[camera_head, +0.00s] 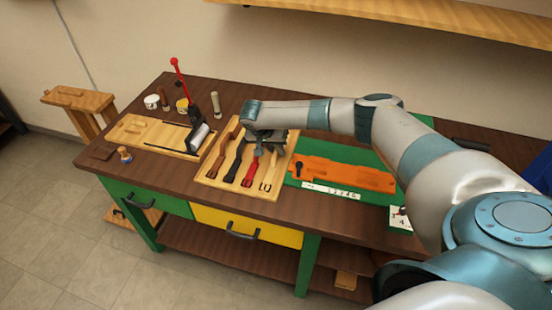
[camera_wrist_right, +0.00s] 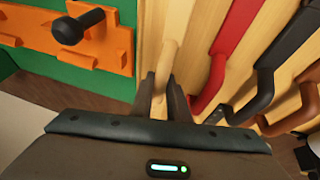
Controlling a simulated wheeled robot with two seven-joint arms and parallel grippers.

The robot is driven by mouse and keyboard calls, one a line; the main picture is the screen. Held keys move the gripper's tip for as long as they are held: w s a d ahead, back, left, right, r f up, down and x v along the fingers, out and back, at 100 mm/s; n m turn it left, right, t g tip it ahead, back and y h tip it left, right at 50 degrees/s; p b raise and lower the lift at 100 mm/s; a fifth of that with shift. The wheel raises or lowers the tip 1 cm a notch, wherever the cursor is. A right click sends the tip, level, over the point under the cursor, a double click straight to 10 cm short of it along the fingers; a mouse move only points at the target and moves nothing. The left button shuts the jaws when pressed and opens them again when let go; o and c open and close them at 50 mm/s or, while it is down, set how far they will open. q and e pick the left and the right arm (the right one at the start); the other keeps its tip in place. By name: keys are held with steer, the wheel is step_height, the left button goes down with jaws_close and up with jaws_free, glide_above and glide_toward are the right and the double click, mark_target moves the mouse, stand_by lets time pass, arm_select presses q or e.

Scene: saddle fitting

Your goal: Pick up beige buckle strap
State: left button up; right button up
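The beige buckle strap (camera_wrist_right: 168,55) lies on the light wooden board in the right wrist view, left of the red strap (camera_wrist_right: 232,45). My right gripper (camera_wrist_right: 162,85) has its two fingers on either side of the beige strap, close to it. I cannot tell whether they press on it. In the head view my right gripper (camera_head: 265,143) is over the wooden board (camera_head: 212,172) and hides much of the beige strap. The red, black (camera_head: 236,162) and brown (camera_head: 219,155) straps lie beside it. My left gripper is out of view.
An orange plate (camera_head: 345,174) with a black knob lies on the green mat to the right of the board. A red-handled lever press (camera_head: 188,95) stands to the left. Jars and a small brush sit at the back left of the workbench (camera_head: 155,172).

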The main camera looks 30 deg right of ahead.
jaws_close()
steer(key=shift+r, duration=0.1)
steer(key=shift+r+b, duration=0.6)
steer(key=shift+r, duration=0.15)
steer(key=shift+d+r+b, duration=0.2)
steer(key=shift+r+b, duration=0.45)
steer(key=shift+r, duration=0.55)
steer(key=s+d+r+b, duration=0.4)
steer(key=s+d+r, duration=0.3)
steer(key=d, duration=0.2)
